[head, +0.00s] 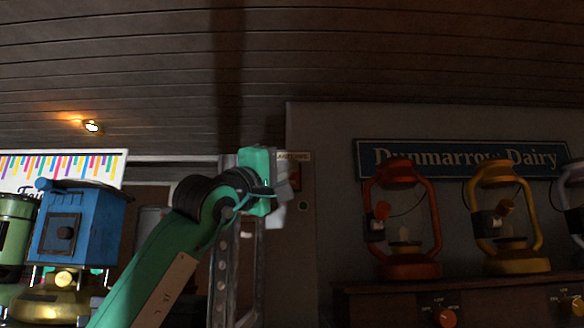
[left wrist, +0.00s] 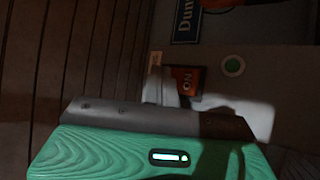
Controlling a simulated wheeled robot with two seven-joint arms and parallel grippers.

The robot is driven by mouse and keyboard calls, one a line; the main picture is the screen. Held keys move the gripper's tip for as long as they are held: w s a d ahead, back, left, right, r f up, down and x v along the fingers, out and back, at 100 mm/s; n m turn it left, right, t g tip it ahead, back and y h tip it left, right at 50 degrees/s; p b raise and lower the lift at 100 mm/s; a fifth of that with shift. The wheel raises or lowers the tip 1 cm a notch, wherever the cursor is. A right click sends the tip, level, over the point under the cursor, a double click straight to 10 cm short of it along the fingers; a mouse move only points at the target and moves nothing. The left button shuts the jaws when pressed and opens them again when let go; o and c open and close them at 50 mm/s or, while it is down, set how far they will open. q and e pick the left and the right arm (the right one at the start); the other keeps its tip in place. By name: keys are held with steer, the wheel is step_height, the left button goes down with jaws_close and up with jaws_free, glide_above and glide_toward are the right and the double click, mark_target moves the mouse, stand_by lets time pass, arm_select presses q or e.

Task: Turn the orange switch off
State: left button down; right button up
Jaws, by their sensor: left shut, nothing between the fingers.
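The orange switch (left wrist: 186,80) shows in the left wrist view on the wall, with the word ON on its face, turned sideways. Part of it is hidden behind my left gripper. In the head view my left gripper (head: 284,192) is raised in front of the wall edge, shut and empty, just below a small label (head: 294,156). The switch is mostly hidden there. In the left wrist view the pale fingers (left wrist: 163,87) are close beside the switch; I cannot tell whether they touch it. My right gripper is not in view.
Red (head: 408,270) and yellow (head: 516,266) lanterns stand on a shelf at right, under a Dunmarrow Dairy sign (head: 460,158). A blue lantern-like box (head: 78,225) stands at left. A door frame is behind my arm.

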arm_select(q)
steer(key=shift+s+f, duration=0.1)
steer(key=shift+s+b, duration=0.7)
steer(key=shift+b, duration=0.05)
steer(key=s+b, duration=0.2)
steer(key=s, duration=0.1)
steer(key=s+b, duration=0.1)
steer(key=s, duration=0.1)
steer(key=shift+f+b, duration=0.3)
steer(key=shift+b, duration=0.1)
stand_by(0.4)
